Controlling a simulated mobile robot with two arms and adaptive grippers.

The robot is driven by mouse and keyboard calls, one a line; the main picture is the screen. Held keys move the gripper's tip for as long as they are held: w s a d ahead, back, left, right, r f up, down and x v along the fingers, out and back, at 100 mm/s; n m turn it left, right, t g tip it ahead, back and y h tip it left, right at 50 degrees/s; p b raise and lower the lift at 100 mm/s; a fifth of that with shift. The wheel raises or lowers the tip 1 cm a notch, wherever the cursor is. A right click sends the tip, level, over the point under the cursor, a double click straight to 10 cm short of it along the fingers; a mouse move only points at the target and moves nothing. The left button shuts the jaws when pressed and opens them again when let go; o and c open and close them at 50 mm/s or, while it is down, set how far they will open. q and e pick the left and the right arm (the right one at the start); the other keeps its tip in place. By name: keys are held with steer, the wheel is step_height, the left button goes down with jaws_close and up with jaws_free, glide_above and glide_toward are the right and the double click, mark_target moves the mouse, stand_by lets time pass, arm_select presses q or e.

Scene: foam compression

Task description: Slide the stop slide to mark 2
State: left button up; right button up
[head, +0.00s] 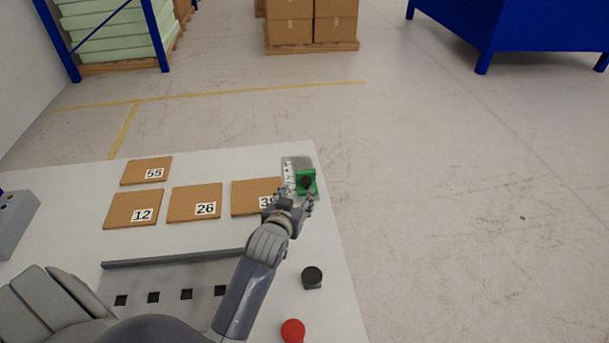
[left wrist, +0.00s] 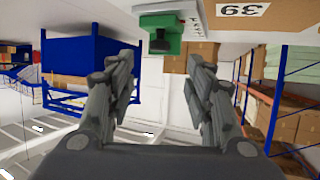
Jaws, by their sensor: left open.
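The stop slide is a green block (head: 306,176) with a black knob, on a pale metal plate (head: 297,162) near the table's far right corner. A white scale strip (head: 288,172) with small marks runs along the plate's left side; its marks are too small to read. My left gripper (head: 295,198) is open, just in front of the slide on the near side, with nothing visible between its fingers. In the left wrist view the green slide (left wrist: 158,24) and its knob lie above and between the spread fingertips (left wrist: 160,68); contact cannot be told. My right gripper is not in view.
Cork-brown plates numbered 55 (head: 146,171), 12 (head: 133,209), 26 (head: 194,203) and 39 (head: 250,196) lie left of the slide. A black knob (head: 312,278) and a red button (head: 292,330) stand right of my forearm. Open floor lies beyond the table's right edge.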

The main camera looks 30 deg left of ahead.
mark_target(306, 181)
arm_select(q)
steer(key=x, duration=0.3)
steer(key=shift+w+r, duration=0.1)
steer(key=shift+w, duration=0.15)
steer(key=x, duration=0.5)
steer(key=shift+w+f, duration=0.25)
steer(key=shift+w, duration=0.05)
steer(key=shift+w+a+f, duration=0.1)
steer(key=shift+w, duration=0.25)
jaws_close()
steer(key=shift+a, duration=0.1)
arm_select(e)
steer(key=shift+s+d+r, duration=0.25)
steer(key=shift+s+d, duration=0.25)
